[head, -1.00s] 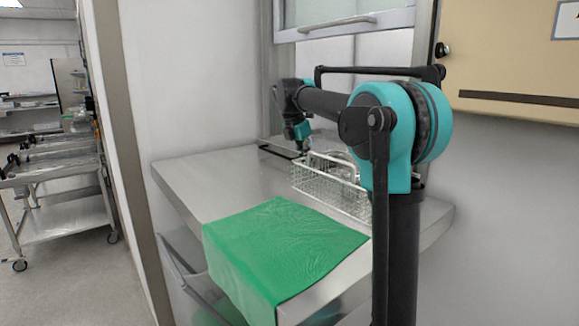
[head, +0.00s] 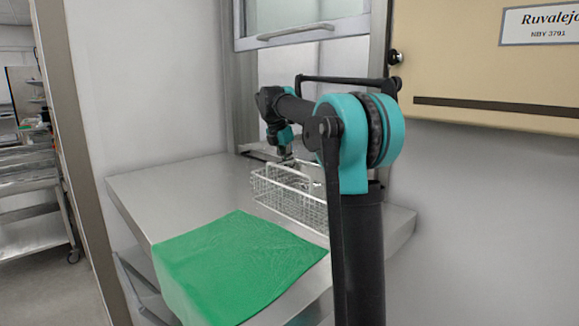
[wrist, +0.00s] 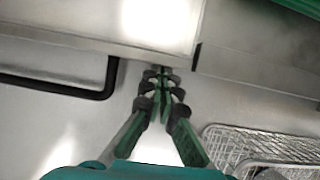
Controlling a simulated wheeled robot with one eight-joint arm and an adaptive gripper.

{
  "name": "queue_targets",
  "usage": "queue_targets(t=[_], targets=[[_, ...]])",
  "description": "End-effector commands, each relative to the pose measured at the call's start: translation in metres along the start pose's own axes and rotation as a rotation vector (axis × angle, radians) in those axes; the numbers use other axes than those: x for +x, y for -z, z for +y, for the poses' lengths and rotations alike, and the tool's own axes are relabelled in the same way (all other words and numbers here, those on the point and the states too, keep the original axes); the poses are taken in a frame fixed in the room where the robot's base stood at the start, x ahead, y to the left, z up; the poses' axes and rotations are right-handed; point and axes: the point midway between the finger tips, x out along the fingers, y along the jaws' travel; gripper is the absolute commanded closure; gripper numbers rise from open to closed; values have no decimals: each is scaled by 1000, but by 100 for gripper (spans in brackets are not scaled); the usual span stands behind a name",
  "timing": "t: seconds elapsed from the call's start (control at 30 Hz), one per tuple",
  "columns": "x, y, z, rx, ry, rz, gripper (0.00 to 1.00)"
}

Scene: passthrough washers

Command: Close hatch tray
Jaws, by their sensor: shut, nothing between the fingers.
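The hatch tray (wrist: 100,35) is a pale metal panel in the upper left of the wrist view, with a black bar handle (wrist: 60,88) along its front. In the head view, the tray (head: 258,153) is a low flat shape at the hatch opening, partly hidden behind my arm. My gripper (wrist: 161,74) is shut and empty, with its fingertips at the tray's front edge, right of the handle. I cannot tell whether they touch. In the head view my gripper (head: 287,156) is small and points down behind the wire basket.
A wire basket (head: 290,200) stands on the steel counter (head: 150,195), close to my gripper; it also shows in the wrist view (wrist: 265,145). A green cloth (head: 235,265) drapes over the counter's front. A raised window sash (head: 300,20) hangs above the hatch. The counter's left part is clear.

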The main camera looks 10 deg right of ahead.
Motion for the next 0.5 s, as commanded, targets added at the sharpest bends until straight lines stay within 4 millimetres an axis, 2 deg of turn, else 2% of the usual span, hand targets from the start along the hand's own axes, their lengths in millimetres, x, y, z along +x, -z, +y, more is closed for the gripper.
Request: queue_targets(t=[0.03,0.23,0.47,0.5], targets=[[1,-5,0,3,0,-10,100],[-1,-2,0,3,0,-12,100],[-12,27,7,4,1,-5,100],[-19,29,7,4,1,-4,100]])
